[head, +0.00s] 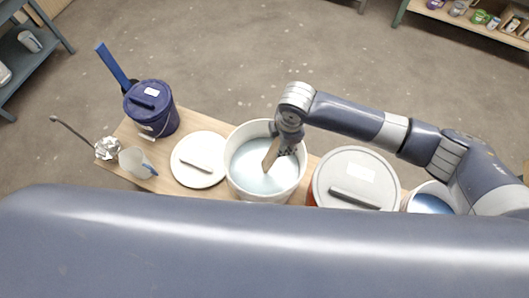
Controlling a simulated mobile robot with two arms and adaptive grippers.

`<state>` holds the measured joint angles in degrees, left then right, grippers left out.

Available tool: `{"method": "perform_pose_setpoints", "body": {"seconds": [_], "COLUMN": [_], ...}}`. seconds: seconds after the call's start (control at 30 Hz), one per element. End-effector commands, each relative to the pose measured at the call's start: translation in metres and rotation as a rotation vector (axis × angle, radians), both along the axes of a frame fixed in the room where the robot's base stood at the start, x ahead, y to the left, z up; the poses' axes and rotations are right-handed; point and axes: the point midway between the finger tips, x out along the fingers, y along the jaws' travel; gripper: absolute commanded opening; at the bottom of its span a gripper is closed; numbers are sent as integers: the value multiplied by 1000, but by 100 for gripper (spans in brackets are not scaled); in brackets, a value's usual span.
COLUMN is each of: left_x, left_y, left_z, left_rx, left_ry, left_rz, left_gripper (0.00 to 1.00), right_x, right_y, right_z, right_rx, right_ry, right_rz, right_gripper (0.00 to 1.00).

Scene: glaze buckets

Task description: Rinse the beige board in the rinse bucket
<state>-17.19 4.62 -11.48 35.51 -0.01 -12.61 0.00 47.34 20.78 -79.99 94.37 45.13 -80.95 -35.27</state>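A white round bucket (236,186) stands open near the middle of the wooden bench, with pale blue-grey liquid (250,178) in it. My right gripper (283,146) points down over this bucket, its arm coming in from the right. It appears shut on the beige board (271,156), a narrow tilted piece whose lower end reaches to or into the liquid. How deep the board goes I cannot tell, and the gripper hides its upper end. My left gripper is not in view.
On the bench (119,145) are a white lid with a handle (183,176), a dark blue lidded bucket (165,122), a translucent jug (131,162) and crumpled foil (108,148). A large grey-lidded bucket (376,175) stands right of the open one. A large arm link of mine covers the foreground.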

Motion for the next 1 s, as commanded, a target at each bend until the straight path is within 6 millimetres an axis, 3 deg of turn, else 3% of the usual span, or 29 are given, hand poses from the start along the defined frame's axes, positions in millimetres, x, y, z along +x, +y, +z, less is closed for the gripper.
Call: {"method": "perform_pose_setpoints", "body": {"seconds": [0.03, 0.23, 1.0], "left_x": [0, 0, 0], "left_y": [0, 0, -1], "left_z": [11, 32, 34], "left_rx": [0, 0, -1], "left_ry": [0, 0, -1], "left_rz": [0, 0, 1], "left_gripper": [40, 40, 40], "right_x": [0, -1, -6], "right_y": [-1, -4, -18], "right_z": [11, 30, 101], "right_rx": [2, 2, 3], "right_ry": [-2, -2, -2], "right_rz": [0, -1, -1], "right_gripper": [4, 4, 4]}}
